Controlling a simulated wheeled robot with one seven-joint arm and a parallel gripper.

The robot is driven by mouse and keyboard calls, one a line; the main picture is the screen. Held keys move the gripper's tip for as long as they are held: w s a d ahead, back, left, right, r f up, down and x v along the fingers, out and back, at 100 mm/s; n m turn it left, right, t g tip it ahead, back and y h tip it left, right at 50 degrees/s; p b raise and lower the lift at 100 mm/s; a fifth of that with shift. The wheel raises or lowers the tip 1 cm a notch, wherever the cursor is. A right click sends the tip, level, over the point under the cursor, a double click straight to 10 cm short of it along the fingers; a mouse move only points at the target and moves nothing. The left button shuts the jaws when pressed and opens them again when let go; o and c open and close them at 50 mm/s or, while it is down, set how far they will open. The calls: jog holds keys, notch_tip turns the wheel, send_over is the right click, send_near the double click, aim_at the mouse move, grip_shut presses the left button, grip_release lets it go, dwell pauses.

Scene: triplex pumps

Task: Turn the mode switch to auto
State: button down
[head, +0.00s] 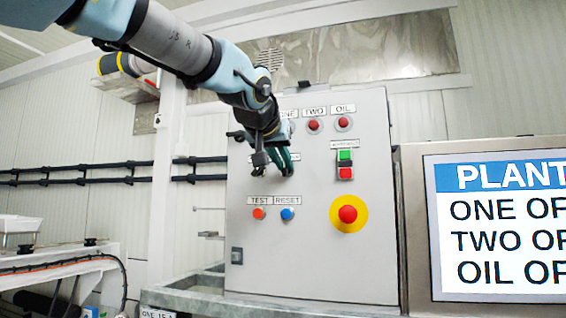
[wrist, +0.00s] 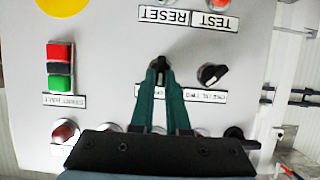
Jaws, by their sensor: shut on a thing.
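My gripper (wrist: 158,68) is shut on a small black knob (wrist: 158,61) on the grey panel (wrist: 110,60) in the wrist view. The green fingers cover most of the knob, so I cannot read which way it points. Its label is mostly hidden behind the fingers, so I cannot read there that it is the mode switch. A second black rotary knob (wrist: 212,74) sits just beside it, tilted and free of the gripper.
In the head view, orange TEST (head: 259,213) and blue RESET (head: 288,214) buttons lie below the gripper. A red emergency button (head: 348,214) on yellow and a green and red start/halt block (head: 344,164) are to the right. A screen (head: 505,220) stands further right.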

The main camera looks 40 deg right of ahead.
jog(key=shift+f+b, duration=0.15)
jog(key=shift+b, duration=0.25)
jog(key=shift+s+d+f+m+t+y+b, duration=0.2)
jog(key=shift+m+t+b, duration=0.45)
jog(key=shift+m+b, duration=0.5)
jog(key=shift+s+a+r+m+t+y+b, duration=0.15)
jog(key=shift+m+t+y+b, duration=0.2)
jog(key=shift+m+t+b, duration=0.8)
jog(key=shift+s+d+f+m+t+y+b, duration=0.1)
jog(key=shift+d+m+y+b, duration=0.15)
jog(key=shift+m+b, duration=0.95)
jog(key=shift+n+b, duration=0.4)
jog(key=shift+b, duration=0.05)
jog(key=c, duration=0.9)
grip_release()
